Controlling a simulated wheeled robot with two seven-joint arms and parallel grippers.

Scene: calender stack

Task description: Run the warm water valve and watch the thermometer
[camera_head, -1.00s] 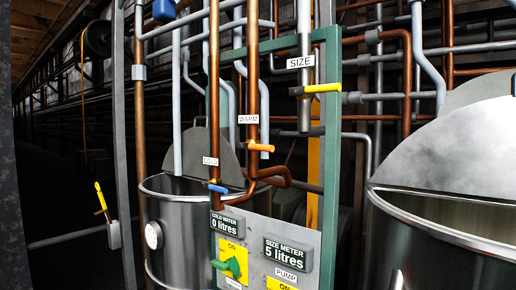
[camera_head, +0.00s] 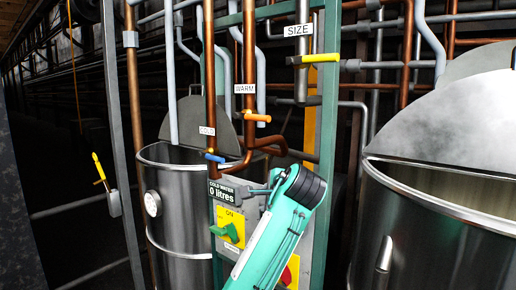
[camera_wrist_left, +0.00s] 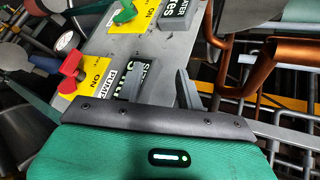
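The warm water valve has an orange handle (camera_head: 257,117) below the WARM label, on a copper pipe. The handle lies sideways. A round white dial (camera_head: 152,203), which looks like the thermometer, sits on the front of the steel tank (camera_head: 185,222); its reading is too small to tell. My left arm comes up over the control panel, below the valve. In the left wrist view my left gripper (camera_wrist_left: 158,88) has its fingers apart, with nothing between them, in front of the panel. It is apart from the orange handle. My right gripper is not in view.
A blue handle (camera_head: 214,157) sits by the COLD pipe and a yellow handle (camera_head: 320,58) by the SIZE label. The panel has a green switch (camera_head: 226,232) and a red switch (camera_wrist_left: 70,66). The cold water meter (camera_head: 222,191) reads 0 litres. Another tank (camera_head: 450,240) stands right.

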